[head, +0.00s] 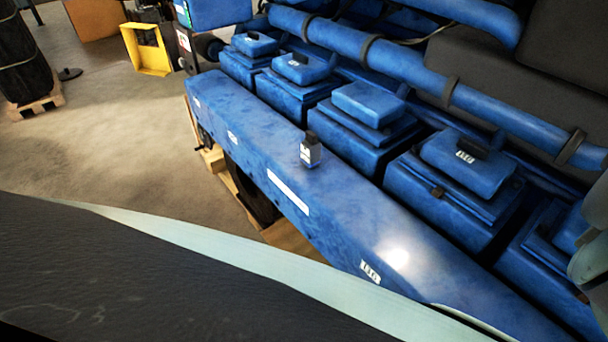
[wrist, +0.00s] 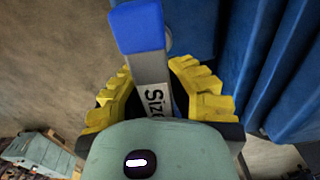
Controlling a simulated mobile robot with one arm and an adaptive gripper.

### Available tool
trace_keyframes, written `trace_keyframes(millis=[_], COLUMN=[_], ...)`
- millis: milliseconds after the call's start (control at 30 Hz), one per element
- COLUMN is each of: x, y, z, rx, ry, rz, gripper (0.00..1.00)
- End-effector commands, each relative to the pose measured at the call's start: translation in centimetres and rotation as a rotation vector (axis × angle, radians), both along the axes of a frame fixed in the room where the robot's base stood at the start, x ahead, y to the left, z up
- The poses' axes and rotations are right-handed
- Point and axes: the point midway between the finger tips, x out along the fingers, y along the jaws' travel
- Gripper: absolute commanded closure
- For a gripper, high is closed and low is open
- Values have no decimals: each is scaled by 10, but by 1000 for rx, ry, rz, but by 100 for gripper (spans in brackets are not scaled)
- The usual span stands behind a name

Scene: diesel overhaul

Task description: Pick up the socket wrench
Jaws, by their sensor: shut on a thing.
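The socket wrench (wrist: 139,30) shows in the wrist view as a flat grey shank with a blue end and the printed letters "Size". My gripper (wrist: 155,88) has yellow ribbed fingers on both sides of the shank and is shut on it. The blue end sticks out beyond the fingers. The lower part of the wrench is hidden behind my pale green wrist housing. In the head view neither the wrench nor the gripper's fingers can be made out.
A long blue engine ledge (head: 345,215) runs diagonally in the head view. A small dark-capped bottle (head: 310,153) stands on it. Several blue engine covers (head: 466,160) and a blue pipe (head: 420,80) lie behind. A yellow frame (head: 147,50) stands on open floor at left.

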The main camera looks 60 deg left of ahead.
Motion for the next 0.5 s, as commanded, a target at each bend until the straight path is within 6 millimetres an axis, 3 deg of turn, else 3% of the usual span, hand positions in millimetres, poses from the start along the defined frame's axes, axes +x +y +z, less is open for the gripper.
trace_keyframes(millis=[500], x=[-38], y=[23], z=[18], rx=[7], ry=[-2], rz=[-7], gripper=[100])
